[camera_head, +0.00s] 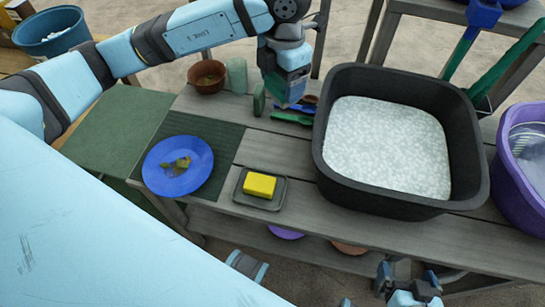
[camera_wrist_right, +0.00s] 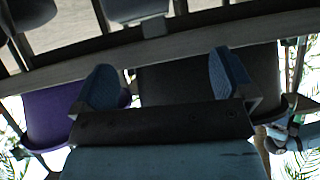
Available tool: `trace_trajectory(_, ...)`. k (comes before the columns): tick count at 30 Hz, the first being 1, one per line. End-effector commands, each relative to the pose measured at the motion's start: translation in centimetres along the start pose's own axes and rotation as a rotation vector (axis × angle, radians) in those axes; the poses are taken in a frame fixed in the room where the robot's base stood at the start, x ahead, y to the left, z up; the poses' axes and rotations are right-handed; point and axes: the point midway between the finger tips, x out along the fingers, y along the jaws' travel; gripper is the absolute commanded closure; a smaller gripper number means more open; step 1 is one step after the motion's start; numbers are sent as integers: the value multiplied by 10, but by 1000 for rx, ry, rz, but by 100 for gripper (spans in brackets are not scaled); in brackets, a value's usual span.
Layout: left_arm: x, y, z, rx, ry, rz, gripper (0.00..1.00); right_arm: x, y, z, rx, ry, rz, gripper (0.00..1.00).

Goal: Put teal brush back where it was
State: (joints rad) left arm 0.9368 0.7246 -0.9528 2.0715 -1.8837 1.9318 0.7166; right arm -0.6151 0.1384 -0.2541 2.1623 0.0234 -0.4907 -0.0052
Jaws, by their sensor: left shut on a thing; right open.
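My left gripper (camera_head: 288,100) is over the back of the grey slatted bench, left of the black basin. It is shut on what looks like the teal brush (camera_head: 287,88), mostly hidden by the gripper; I cannot tell whether the brush touches the bench. A green brush (camera_head: 290,118) and a blue-handled tool (camera_head: 303,107) lie just below and beside the gripper. My right gripper (camera_head: 408,290) is low at the front, below the bench edge. In the right wrist view its two fingers (camera_wrist_right: 166,76) are apart with nothing between them.
The black basin (camera_head: 330,180) with white filling stands right, beside a purple tub (camera_head: 522,190). A blue plate (camera_head: 158,172) and a yellow block (camera_head: 260,185) on a small tray (camera_head: 270,205) stand in front.

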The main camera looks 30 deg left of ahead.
Motion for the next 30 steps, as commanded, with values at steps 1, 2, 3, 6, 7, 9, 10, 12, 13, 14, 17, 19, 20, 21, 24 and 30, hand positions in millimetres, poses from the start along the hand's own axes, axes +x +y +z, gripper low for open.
trace_trajectory(1,10,5,-3,-75,-8,2,47,5,0,7,1,5,-1,0)
trace_trajectory(2,10,8,-4,-116,-12,3,47,6,0,8,1,6,-2,0)
trace_trajectory(3,11,10,-6,-163,-17,5,47,7,0,9,2,7,-3,0)
trace_trajectory(6,12,15,-9,-248,-25,8,47,8,-1,11,3,5,-4,0)
trace_trajectory(7,12,16,-10,-265,-26,9,47,8,-1,11,4,6,-4,0)
trace_trajectory(9,16,17,-11,-289,-26,9,47,8,-1,10,4,9,-5,0)
trace_trajectory(10,20,17,-11,-295,-25,9,47,8,-1,9,5,11,-6,0)
trace_trajectory(12,32,17,-11,-300,-24,10,47,8,-2,9,6,16,-7,0)
trace_trajectory(13,39,17,-11,-299,-23,10,47,8,-2,9,6,17,-7,0)
trace_trajectory(14,47,17,-11,-299,-23,9,47,9,-2,10,7,18,-8,0)
trace_trajectory(17,75,18,-10,-299,-22,10,47,11,-2,12,10,20,-10,0)
trace_trajectory(19,94,18,-9,-298,-23,9,47,12,-3,14,12,23,-13,0)
trace_trajectory(20,102,18,-9,-297,-23,9,47,12,-3,14,13,24,-14,0)
trace_trajectory(21,113,18,-8,-298,-24,10,47,13,-4,14,14,27,-15,0)
trace_trajectory(24,137,19,-8,-296,-24,10,47,13,-5,13,18,35,-19,0)
trace_trajectory(30,165,19,-6,-296,-26,10,47,11,-6,8,21,51,-24,0)
